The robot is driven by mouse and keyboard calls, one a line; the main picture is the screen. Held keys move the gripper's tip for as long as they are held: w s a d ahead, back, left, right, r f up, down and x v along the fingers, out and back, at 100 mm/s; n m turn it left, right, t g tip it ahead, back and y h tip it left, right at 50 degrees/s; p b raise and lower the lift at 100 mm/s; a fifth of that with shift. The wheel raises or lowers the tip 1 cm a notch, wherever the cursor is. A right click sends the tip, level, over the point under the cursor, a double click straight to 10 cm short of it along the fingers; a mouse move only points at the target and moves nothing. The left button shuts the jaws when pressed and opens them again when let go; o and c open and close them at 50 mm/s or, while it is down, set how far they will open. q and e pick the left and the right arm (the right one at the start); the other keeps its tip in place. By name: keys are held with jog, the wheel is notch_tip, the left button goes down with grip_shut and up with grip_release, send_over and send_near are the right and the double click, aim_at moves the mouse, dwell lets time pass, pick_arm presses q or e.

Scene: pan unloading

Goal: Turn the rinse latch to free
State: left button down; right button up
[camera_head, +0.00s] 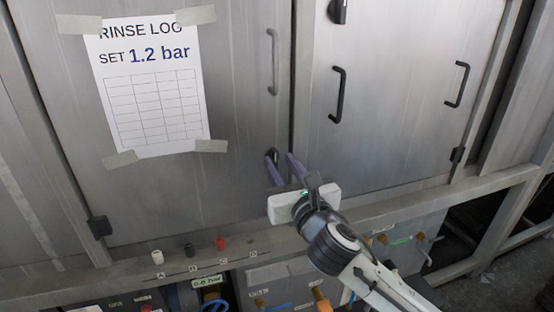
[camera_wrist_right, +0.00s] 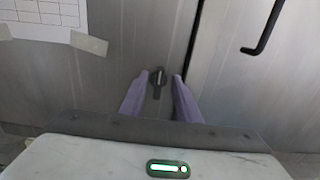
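A small dark latch (camera_head: 271,156) sits low on the left steel door, near its right edge. In the right wrist view the latch (camera_wrist_right: 158,82) shows a rounded top and a short handle pointing down. My right gripper (camera_head: 280,160) is open, with its purple fingers pointing at the door. In the wrist view its fingertips (camera_wrist_right: 160,77) lie on either side of the latch, with a gap on both sides. I cannot tell whether the tips touch the door. My left gripper is not in view.
A taped rinse log sheet (camera_head: 155,100) hangs on the left door. The right door has black handles (camera_head: 338,95) and another dark latch (camera_head: 338,12) above. Below runs a ledge with white, black and red knobs (camera_head: 220,243), with pipes and valves underneath.

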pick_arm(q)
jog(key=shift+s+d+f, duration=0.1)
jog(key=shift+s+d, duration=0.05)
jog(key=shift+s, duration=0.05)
pick_arm(e)
jog(key=shift+x, duration=1.45)
grip_shut()
